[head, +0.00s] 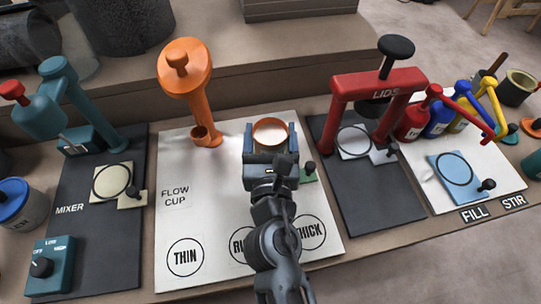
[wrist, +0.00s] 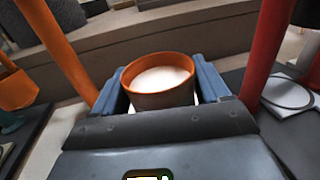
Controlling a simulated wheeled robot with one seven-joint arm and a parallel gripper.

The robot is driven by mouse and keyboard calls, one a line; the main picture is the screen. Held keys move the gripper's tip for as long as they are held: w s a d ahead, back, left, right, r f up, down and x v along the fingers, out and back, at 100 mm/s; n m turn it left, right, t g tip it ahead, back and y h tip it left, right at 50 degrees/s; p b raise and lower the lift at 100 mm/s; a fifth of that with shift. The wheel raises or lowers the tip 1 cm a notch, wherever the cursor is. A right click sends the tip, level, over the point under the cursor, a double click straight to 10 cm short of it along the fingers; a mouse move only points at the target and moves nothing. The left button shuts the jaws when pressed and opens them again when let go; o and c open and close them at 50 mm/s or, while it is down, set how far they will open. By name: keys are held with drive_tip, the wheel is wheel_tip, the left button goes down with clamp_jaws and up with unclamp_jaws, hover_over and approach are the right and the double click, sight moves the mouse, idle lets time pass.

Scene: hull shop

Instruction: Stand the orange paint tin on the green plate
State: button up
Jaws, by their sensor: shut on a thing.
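The orange paint tin (head: 270,133) is upright and open at the top, with pale paint inside. In the wrist view the tin (wrist: 158,98) sits between two blue fingers. My gripper (head: 270,140) is shut on it, over the white flow cup board. A green piece of the plate (head: 308,174) shows just right of my gripper, beside a black knob. The rest of the green plate is hidden behind my gripper. I cannot tell whether the tin touches the plate or is held above it.
The orange flow cup stand (head: 186,75) rises to the left and the red lids press (head: 378,85) to the right. The teal mixer (head: 75,105) is at far left. Colored bottles (head: 411,122) stand at the right. The front of the white board (head: 195,215) is clear.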

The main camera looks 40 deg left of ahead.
sight(270, 138)
drive_tip(key=shift+f+b, duration=1.6)
drive_tip(key=shift+f, duration=0.75)
drive_tip(key=shift+f, duration=0.15)
drive_tip(key=o, duration=1.2)
drive_tip(key=shift+r, duration=0.25)
drive_tip(key=v, duration=1.2)
drive_tip(key=shift+d+f, duration=0.1)
